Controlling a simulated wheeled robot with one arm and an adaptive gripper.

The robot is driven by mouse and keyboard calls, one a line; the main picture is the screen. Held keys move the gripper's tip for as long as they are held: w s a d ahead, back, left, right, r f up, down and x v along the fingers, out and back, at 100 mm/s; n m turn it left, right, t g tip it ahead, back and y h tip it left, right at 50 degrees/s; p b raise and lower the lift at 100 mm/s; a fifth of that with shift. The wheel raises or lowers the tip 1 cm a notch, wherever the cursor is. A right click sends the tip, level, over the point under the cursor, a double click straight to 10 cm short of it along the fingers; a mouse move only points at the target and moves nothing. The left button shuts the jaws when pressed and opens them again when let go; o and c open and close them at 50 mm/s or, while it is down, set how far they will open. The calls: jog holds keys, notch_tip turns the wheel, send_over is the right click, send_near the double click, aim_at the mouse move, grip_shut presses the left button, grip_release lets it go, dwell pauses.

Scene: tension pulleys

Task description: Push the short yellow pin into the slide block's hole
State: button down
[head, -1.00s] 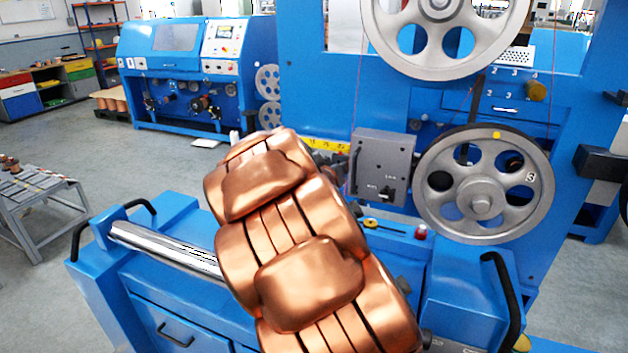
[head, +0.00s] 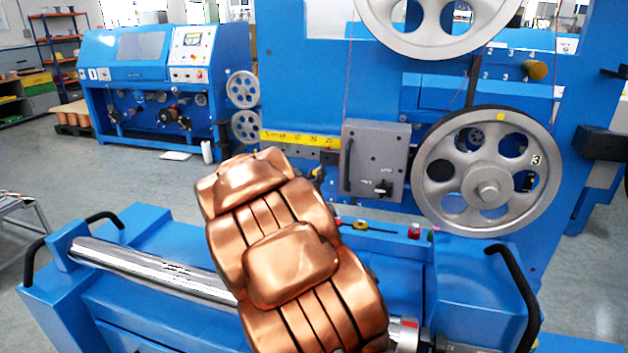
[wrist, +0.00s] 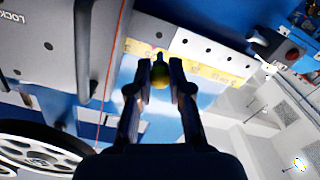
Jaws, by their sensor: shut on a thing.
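In the wrist view my gripper (wrist: 160,66) is shut on the short yellow pin (wrist: 160,80). The pin's rounded, olive-yellow end shows between the two dark fingertips. Beyond the fingertips are a yellow scale strip (wrist: 205,72) and a pale rail with a row of dark holes (wrist: 212,48). The pin looks apart from them, but the gap is hard to judge. I cannot pick out the slide block or its hole with certainty. In the head view my copper-coloured arm hides the gripper and pin; the yellow scale strip (head: 300,138) shows just behind the arm.
A grey box with a handle and switch (head: 375,160) stands right of the strip. A large spoked pulley (head: 487,190) is farther right, with another above (head: 437,22). A shiny roller (head: 150,268) lies across the blue bench at left. A red cord hangs near the grey box.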

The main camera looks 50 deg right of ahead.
jog(key=shift+x, duration=2.55)
jog(key=shift+d, duration=0.1)
jog(key=shift+d+p, duration=0.15)
jog(key=shift+p, duration=0.25)
jog(key=shift+w+d, duration=0.2)
jog(key=shift+d, duration=0.1)
jog(key=shift+p+x, duration=0.6)
jog(key=shift+x, duration=0.45)
jog(key=shift+w+d, duration=0.15)
jog(key=shift+d, duration=0.2)
dwell(0.8)
jog(key=c, duration=1)
grip_release()
